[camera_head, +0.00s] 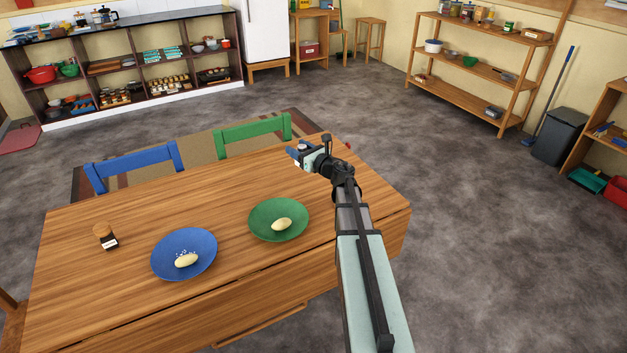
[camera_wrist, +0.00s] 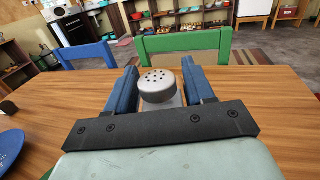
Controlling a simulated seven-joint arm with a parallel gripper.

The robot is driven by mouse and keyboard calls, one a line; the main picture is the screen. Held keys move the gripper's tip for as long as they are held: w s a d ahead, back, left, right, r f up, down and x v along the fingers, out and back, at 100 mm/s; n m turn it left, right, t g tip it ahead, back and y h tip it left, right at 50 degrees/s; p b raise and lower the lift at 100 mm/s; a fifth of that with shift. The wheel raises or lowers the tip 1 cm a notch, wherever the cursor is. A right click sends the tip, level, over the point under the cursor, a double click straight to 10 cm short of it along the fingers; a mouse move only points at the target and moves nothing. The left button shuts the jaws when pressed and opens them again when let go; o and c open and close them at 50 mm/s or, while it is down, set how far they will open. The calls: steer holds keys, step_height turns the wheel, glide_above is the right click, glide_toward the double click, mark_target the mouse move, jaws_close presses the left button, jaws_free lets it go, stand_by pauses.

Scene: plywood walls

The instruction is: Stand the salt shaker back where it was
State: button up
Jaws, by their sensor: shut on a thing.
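My gripper (camera_head: 299,154) is over the far right part of the wooden table (camera_head: 140,215). In the wrist view its two blue fingers (camera_wrist: 158,90) are shut on the salt shaker (camera_wrist: 157,84), which has a grey domed top with several dark holes. The shaker looks upright; its lower part is hidden by the gripper, and I cannot tell whether it touches the table. In the head view the shaker is hardly visible.
A blue plate (camera_head: 160,265) holds a potato-like item with white specks. A green plate (camera_head: 262,230) holds a similar one. Blue (camera_head: 135,165) and green (camera_head: 253,130) chairs stand at the far edge. The table's middle is clear.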

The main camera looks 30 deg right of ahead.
steer(key=w+d+f+m+h, duration=0.1)
steer(key=w+d+m+h, duration=0.3)
steer(key=d, duration=0.3)
steer(key=shift+n+t+h, duration=0.3)
steer(key=shift+n, duration=0.2)
steer(key=shift+w+f, duration=0.1)
steer(key=shift+f, duration=4.85)
steer(key=shift+f, duration=0.15)
steer(key=o, duration=1.1)
steer(key=shift+o, duration=0.2)
steer(key=s, duration=0.7)
steer(key=shift+s, duration=0.3)
